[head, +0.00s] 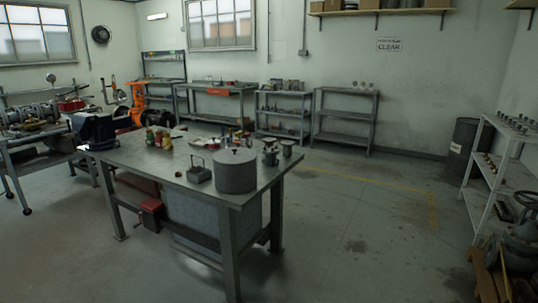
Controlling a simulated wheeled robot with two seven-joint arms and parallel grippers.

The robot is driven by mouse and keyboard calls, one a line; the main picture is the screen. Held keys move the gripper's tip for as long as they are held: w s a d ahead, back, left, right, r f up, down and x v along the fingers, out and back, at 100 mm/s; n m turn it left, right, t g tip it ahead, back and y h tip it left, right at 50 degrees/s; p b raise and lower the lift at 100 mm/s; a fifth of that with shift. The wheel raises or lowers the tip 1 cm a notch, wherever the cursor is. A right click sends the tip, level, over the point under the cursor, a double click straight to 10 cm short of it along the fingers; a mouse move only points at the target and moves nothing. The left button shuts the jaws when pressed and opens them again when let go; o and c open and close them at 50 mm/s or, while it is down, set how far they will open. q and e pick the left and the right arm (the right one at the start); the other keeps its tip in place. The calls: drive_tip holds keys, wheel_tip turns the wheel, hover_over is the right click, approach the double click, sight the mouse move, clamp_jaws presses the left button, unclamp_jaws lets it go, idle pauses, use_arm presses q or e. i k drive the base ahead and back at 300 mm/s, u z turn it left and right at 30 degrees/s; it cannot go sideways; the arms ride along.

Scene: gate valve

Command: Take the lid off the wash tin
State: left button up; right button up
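A grey round tin (236,178), which looks like the wash tin, stands upright near the front right corner of the metal workbench (180,160). A flat grey lid (230,156) appears to sit on its top, with a small dark knob in the middle. Neither of my grippers is in view, and nothing touches the tin.
Metal valve parts (270,158) stand close behind and right. Small bottles (158,138) and a blue vise (97,127) are farther left. Floor right of the bench is clear up to a white shelf (488,165).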

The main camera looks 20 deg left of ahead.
sight(230, 156)
drive_tip(key=i, duration=2.8)
drive_tip(key=u, duration=3)
